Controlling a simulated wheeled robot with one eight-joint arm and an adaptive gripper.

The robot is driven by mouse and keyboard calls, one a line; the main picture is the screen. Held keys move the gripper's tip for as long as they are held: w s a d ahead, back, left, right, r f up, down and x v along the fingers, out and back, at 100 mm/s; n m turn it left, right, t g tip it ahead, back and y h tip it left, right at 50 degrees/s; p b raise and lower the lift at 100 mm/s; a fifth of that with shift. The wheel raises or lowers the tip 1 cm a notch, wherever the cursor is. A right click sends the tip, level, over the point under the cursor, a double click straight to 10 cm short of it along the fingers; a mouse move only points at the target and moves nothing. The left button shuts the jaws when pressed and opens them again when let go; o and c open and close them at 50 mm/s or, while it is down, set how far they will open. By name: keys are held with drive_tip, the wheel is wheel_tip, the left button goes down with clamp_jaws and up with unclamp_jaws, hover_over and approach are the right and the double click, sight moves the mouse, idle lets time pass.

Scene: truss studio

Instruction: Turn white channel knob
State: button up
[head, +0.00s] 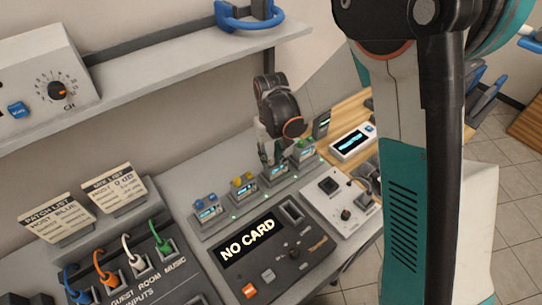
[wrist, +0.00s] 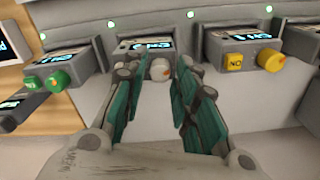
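The white channel knob (wrist: 159,69) sits on the front of a small grey module with a lit display (wrist: 146,45). In the head view this module (head: 274,177) is in the row of channel modules, between the yellow-knobbed one and the green-knobbed one. My gripper (wrist: 160,74) is open, with its teal fingers on either side of the white knob. A small gap seems to show on each side, but I cannot tell whether a fingertip touches. In the head view my gripper (head: 270,158) hides the knob.
The yellow knob (wrist: 271,60) is on the neighbouring module to the right in the wrist view, and the green knob (wrist: 60,79) is to the left. A console reading NO CARD (head: 247,241) stands in front of the row. A shelf (head: 150,85) runs above.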

sight(271, 159)
wheel_tip(271, 159, up, 12)
drive_tip(key=shift+f, duration=0.25)
